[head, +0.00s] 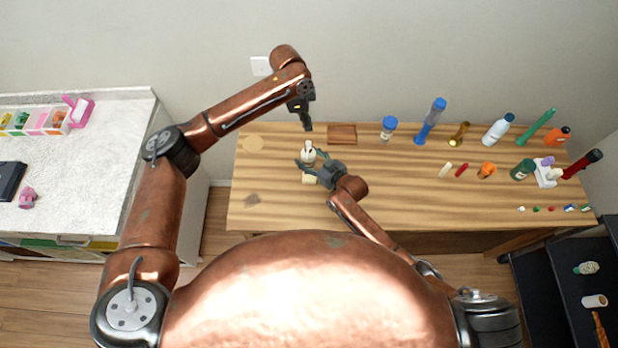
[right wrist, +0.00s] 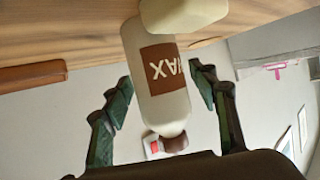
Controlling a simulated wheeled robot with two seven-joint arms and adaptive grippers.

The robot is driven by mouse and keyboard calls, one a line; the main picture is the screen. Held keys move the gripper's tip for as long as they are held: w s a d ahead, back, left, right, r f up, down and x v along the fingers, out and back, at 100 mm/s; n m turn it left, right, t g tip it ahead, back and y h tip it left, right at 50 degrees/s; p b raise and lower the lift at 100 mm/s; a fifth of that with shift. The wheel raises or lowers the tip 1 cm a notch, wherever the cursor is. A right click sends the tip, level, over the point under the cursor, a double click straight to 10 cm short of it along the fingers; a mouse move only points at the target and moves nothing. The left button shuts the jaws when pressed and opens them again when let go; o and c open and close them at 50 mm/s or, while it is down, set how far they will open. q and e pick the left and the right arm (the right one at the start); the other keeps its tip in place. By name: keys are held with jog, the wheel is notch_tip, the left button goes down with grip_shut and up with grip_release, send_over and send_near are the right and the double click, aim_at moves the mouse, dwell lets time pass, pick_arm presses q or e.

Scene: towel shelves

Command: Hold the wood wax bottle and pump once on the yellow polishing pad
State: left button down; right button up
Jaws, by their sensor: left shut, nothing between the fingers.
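The white wood wax bottle (head: 308,152) stands upright near the left part of the wooden table. In the right wrist view the bottle (right wrist: 165,95) appears upside down, with a brown WAX label and brown pump top. My right gripper (head: 310,163) is open, its fingers on both sides of the bottle; in the right wrist view small gaps show between fingers and bottle. The pale yellow polishing pad (head: 309,180) lies on the table just in front of the bottle, and it partly hides the bottle's base in the wrist view (right wrist: 185,14). My left gripper (head: 306,128) is shut and empty, pointing down above the bottle.
A brown wooden tray (head: 342,134) lies behind and right of the bottle. A blue-capped bottle (head: 389,128) and several other bottles and small items fill the table's right half. The table front between is clear.

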jog(key=shift+o, duration=0.4)
jog(key=v, duration=1.2)
